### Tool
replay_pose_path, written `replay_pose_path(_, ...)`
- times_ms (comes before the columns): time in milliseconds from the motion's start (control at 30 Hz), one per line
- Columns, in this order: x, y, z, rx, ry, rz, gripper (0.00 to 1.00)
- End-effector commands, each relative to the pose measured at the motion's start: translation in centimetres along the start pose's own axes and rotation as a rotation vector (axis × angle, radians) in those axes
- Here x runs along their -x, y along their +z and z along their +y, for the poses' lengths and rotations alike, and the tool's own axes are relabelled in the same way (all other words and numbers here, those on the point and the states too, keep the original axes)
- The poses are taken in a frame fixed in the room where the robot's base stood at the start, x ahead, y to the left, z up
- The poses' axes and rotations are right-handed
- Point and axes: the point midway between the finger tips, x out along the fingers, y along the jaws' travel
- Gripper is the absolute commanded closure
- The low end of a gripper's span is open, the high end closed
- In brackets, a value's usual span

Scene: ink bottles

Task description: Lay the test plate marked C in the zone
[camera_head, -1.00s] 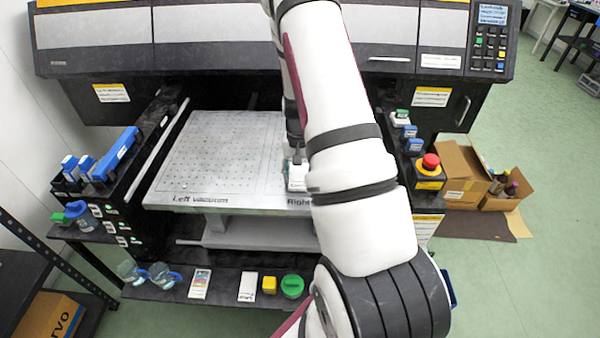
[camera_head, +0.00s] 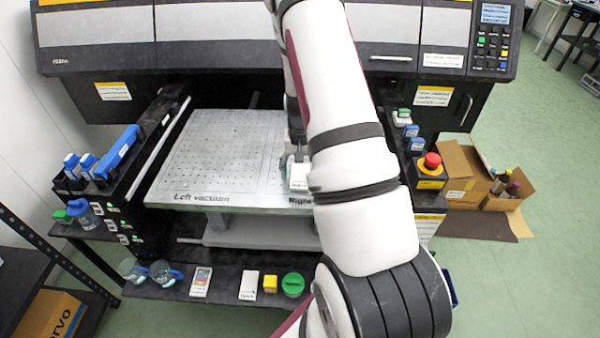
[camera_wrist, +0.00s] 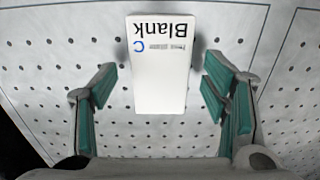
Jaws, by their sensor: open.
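The white test plate (camera_wrist: 160,65) is marked "Blank" with a blue C; the print is upside down in the wrist view. It appears to lie flat on the perforated metal bed (camera_wrist: 45,70), inside thin lines drawn there. My gripper (camera_wrist: 155,85) is open, with a green-padded finger on each side of the plate's near part and gaps between. In the head view the plate (camera_head: 297,176) shows as a small white patch at the right of the bed (camera_head: 225,150), below my gripper (camera_head: 299,158). My arm hides the bed's right part.
A front shelf holds a white card with coloured patches (camera_head: 201,282), a white card (camera_head: 249,286), a yellow block (camera_head: 270,284) and a green-topped item (camera_head: 292,285). A red button (camera_head: 432,160) stands right of my arm. The bed's left part is clear.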

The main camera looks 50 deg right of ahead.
Motion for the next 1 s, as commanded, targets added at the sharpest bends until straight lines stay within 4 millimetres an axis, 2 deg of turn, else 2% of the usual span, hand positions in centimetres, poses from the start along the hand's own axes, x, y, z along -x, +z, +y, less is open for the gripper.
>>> replay_pose_path(500,9.3,-0.1,-0.1,0.0,-0.002,0.004,0.32)
replay_pose_path(733,11.4,0.1,-0.2,0.003,-0.003,0.003,0.32)
replay_pose_path(867,13.8,1.0,-1.7,0.041,-0.022,0.022,0.32)
replay_pose_path(1000,18.6,3.9,-4.8,0.135,-0.065,0.069,0.32)
